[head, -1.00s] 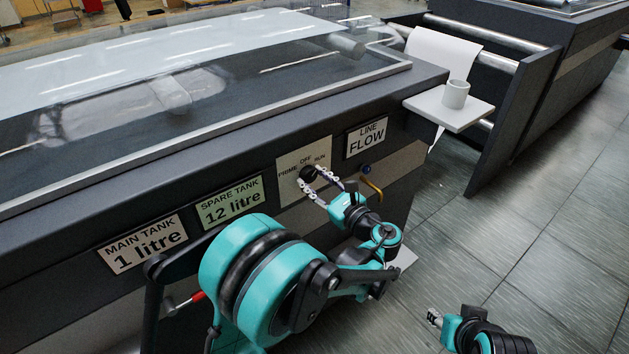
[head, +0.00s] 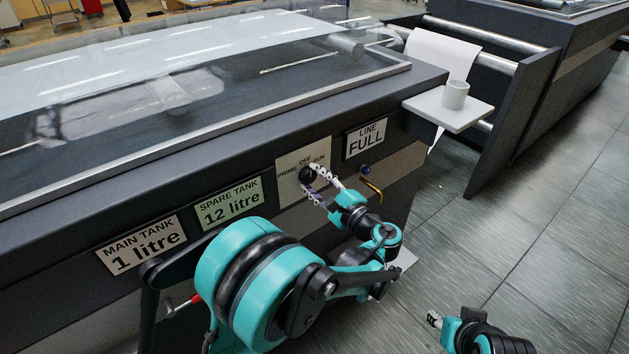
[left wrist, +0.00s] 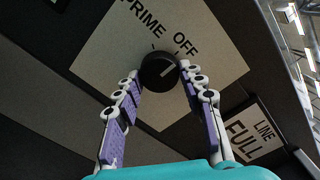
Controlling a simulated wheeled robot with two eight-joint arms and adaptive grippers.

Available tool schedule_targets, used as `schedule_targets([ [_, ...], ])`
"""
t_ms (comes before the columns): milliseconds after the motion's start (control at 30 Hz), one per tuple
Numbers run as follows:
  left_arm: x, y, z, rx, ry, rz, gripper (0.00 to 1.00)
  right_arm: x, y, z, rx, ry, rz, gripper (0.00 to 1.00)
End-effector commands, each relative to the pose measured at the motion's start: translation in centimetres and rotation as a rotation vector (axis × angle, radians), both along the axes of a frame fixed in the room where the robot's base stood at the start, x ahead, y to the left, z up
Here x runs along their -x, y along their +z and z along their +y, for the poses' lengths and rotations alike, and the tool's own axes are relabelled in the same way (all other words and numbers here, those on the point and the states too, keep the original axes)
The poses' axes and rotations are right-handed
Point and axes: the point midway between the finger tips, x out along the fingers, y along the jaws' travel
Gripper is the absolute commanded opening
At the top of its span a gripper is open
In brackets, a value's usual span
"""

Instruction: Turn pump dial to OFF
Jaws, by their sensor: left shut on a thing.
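The pump dial (head: 306,174) is a round black knob on a pale plate marked PRIME, OFF and RUN. It also shows in the left wrist view (left wrist: 158,72), where its white pointer line aims up and right, roughly toward the word OFF. My left gripper (head: 309,179) is shut on the dial, its purple-padded fingers on both sides of the knob. In the left wrist view RUN cannot be seen. My right gripper (head: 434,320) is at the bottom, well away from the dial; I cannot tell if it is open.
The LINE sign (head: 367,138) reads FULL. Signs for the main tank (head: 142,245), 1 litre, and spare tank (head: 230,203), 12 litre, are to the left. A yellow-handled valve (head: 371,184) is right of the dial. A white cup (head: 456,95) stands on a shelf (head: 440,113).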

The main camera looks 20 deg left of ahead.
Motion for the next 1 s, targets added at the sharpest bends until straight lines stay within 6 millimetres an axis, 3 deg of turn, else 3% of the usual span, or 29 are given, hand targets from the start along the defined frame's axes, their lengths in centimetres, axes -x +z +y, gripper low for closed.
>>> schedule_targets([
  [600,0.02,-0.04,0.04,0.028,0.001,-0.034,0.11,0.0,-0.03,0.0,0.0,0.0,0.0,0.4],
  [633,0.02,-0.04,0.04,0.028,0.001,-0.034,0.42,0.0,-0.03,0.0,0.0,0.0,0.0,0.4],
  [700,0.01,-0.03,0.03,0.028,0.001,-0.034,0.61,0.0,-0.02,0.0,0.0,0.0,0.0,0.4],
  [1000,0.03,-0.01,-0.04,0.027,0.0,-0.035,0.61,0.0,-0.02,0.0,0.0,0.0,0.0,0.4],
])
